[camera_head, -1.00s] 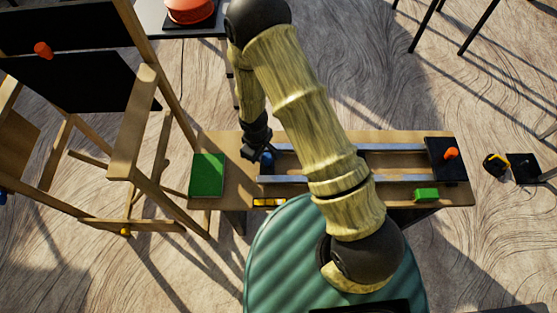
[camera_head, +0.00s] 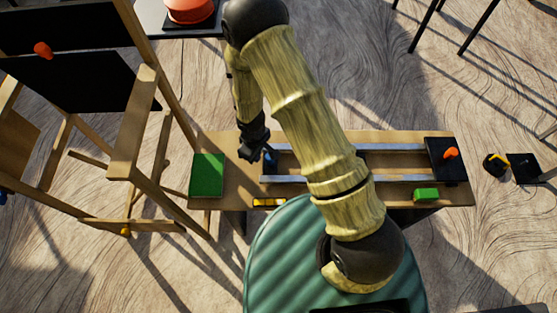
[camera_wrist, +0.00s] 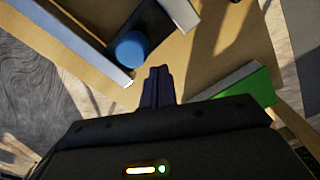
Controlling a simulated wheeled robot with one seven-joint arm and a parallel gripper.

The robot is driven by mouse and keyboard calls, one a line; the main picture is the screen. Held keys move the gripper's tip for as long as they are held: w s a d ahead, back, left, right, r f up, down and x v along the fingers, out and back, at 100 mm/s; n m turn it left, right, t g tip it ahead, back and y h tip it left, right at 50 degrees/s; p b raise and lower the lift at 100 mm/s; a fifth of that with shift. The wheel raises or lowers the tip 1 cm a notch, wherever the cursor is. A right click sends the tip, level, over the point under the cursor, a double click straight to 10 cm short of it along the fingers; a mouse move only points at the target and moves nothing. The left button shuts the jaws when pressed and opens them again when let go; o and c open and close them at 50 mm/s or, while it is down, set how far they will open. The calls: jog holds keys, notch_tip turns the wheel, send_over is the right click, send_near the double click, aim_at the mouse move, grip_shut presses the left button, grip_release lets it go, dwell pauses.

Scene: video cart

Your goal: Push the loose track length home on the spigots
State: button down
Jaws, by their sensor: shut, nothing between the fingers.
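Two grey track rails (camera_head: 325,180) run side by side along the wooden bench. Their right ends meet a black plate (camera_head: 457,174) with an orange knob. In the wrist view the near ends of both rails show, one rail (camera_wrist: 85,50) at upper left and the other (camera_wrist: 182,12) at the top. A blue round knob (camera_wrist: 131,50) on a dark piece lies between them. My gripper (camera_wrist: 158,72) is shut and empty, its tips just beside the blue knob, with a small gap in the picture. Spigots cannot be made out; my arm hides part of the rails.
A green flat block (camera_head: 207,175) lies at the bench's left end. A yellow level (camera_head: 268,202) lies at the front edge, and a small green block (camera_head: 426,195) at front right. A wooden chair (camera_head: 135,120) stands close on the left.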

notch_tip(320, 180, up, 7)
jog(key=p, duration=0.5)
dwell(0.7)
dwell(0.4)
jog(key=d+r+m+t+p, duration=0.1)
jog(key=d+r+m, duration=0.3)
jog(key=r, duration=0.5)
jog(key=d+r+m+t+p, duration=0.1)
jog(key=d+r+m, duration=0.1)
jog(key=d+r, duration=0.55)
jog(key=s+d+r+m, duration=0.2)
jog(key=s+d+r, duration=0.1)
jog(key=r, duration=0.3)
jog(key=s+d+r+m, duration=0.3)
jog(key=d+r, duration=0.1)
jog(key=r, duration=0.2)
jog(key=shift+s+t+p, duration=0.3)
jog(key=shift+s+p, duration=0.05)
